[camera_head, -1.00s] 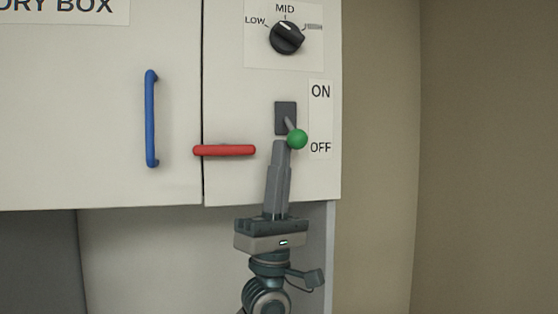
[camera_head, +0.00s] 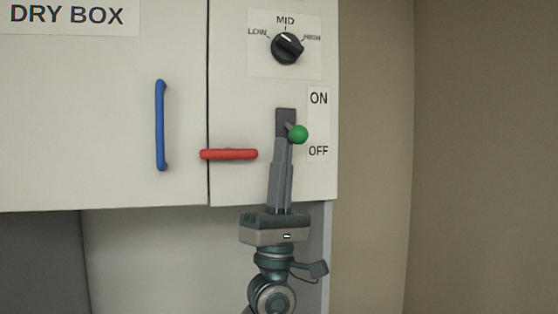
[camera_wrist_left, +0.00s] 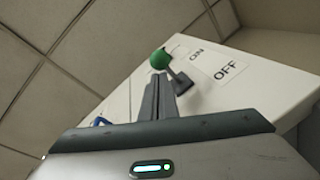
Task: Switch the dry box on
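The dry box (camera_head: 130,105) is a white cabinet. Its power switch is a lever with a green ball (camera_head: 298,134) on a dark plate (camera_head: 286,117), beside the ON and OFF labels. The ball sits between the labels, nearer OFF. My left gripper (camera_head: 283,140) points up with its fingers together and empty. Its tips are at the lever, just below and left of the ball; they seem to touch it. The left wrist view shows the ball (camera_wrist_left: 160,59) just beyond the shut fingertips (camera_wrist_left: 157,90). My right gripper is not in view.
A red horizontal handle (camera_head: 229,154) is close to the left of my fingers. A blue vertical handle (camera_head: 160,125) is farther left. A black LOW-MID-HIGH knob (camera_head: 287,48) sits above the switch. Open space lies under the cabinet, and a beige wall is at right.

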